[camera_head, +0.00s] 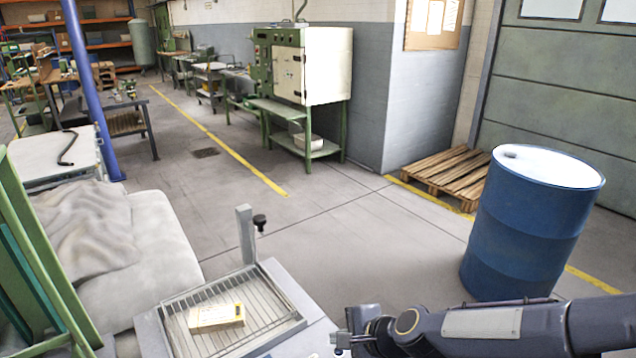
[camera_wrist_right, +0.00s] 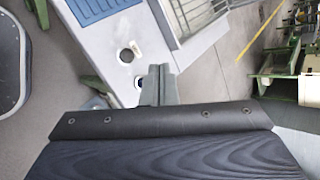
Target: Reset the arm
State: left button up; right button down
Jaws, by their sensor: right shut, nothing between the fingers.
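My right arm comes in from the lower right in the head view. Its gripper (camera_head: 340,342) is at the bottom, just right of a grey machine top. In the right wrist view the gripper's fingers (camera_wrist_right: 158,84) are together with nothing between them, over the light machine panel (camera_wrist_right: 122,38) with round holes. My left gripper is not in view.
A blue drum (camera_head: 525,230) stands at the right, behind my right arm. A wooden pallet (camera_head: 445,172) lies behind it. A green frame (camera_head: 45,265) and a pale covered sack (camera_head: 150,255) are at the left. The middle floor is clear.

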jog(key=s+d+r+n+h, duration=0.1)
jog(key=s+d+r+n, duration=0.6)
jog(key=s+d, duration=0.15)
jog(key=s+d+n+h, duration=0.2)
jog(key=s+d+n, duration=0.3)
jog(key=s, duration=0.8)
jog(key=d, duration=0.2)
jog(key=shift+d+f+n+g, duration=0.3)
jog(key=shift+d+n, duration=0.05)
jog(key=shift+n, duration=0.05)
